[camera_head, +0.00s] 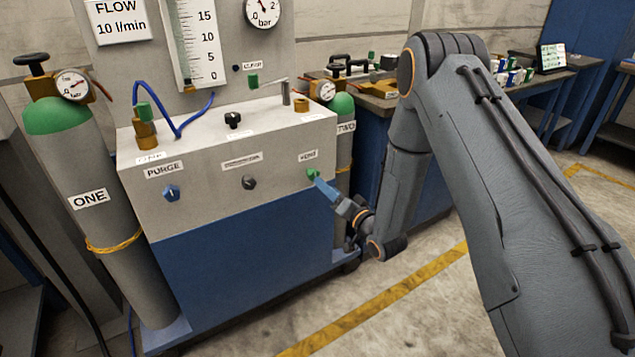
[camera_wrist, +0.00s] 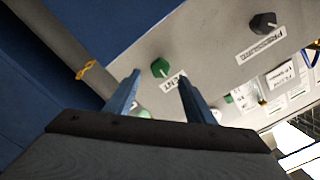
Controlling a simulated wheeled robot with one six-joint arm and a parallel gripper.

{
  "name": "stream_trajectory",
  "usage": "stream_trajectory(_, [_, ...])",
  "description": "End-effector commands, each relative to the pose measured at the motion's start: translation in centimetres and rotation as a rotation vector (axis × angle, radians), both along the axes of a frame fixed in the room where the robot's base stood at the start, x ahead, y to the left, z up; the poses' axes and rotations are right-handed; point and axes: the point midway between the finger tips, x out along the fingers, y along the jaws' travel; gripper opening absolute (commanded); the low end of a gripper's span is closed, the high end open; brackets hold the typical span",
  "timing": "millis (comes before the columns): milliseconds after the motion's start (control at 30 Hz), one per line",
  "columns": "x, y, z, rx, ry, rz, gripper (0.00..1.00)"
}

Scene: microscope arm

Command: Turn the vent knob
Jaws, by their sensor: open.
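The vent knob (camera_head: 312,173) is a small green knob on the right of the front panel, under a small white label. In the wrist view the green knob (camera_wrist: 160,67) shows beside its VENT label (camera_wrist: 174,82). My gripper (camera_head: 319,182) has blue fingers reaching to the panel at this knob. In the wrist view my gripper (camera_wrist: 160,78) is open. The knob appears between its two fingertips, with a gap on each side. I cannot tell how far the fingers reach past the knob's face.
The panel also holds a dark knob (camera_head: 249,182) and a blue PURGE knob (camera_head: 171,192). Gas cylinder ONE (camera_head: 90,180) stands at the left; cylinder TWO (camera_head: 343,150) stands close to the right of the panel. A bench (camera_head: 385,105) is behind my arm. Floor in front is clear.

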Motion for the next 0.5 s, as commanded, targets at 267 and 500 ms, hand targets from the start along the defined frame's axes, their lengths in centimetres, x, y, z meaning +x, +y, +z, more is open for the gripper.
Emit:
stream_trajectory(267, [3.5,2.4,0.1,-0.002,-0.001,0.0,0.49])
stream_trajectory(500, [5.3,3.6,0.1,-0.003,0.001,-0.001,0.49])
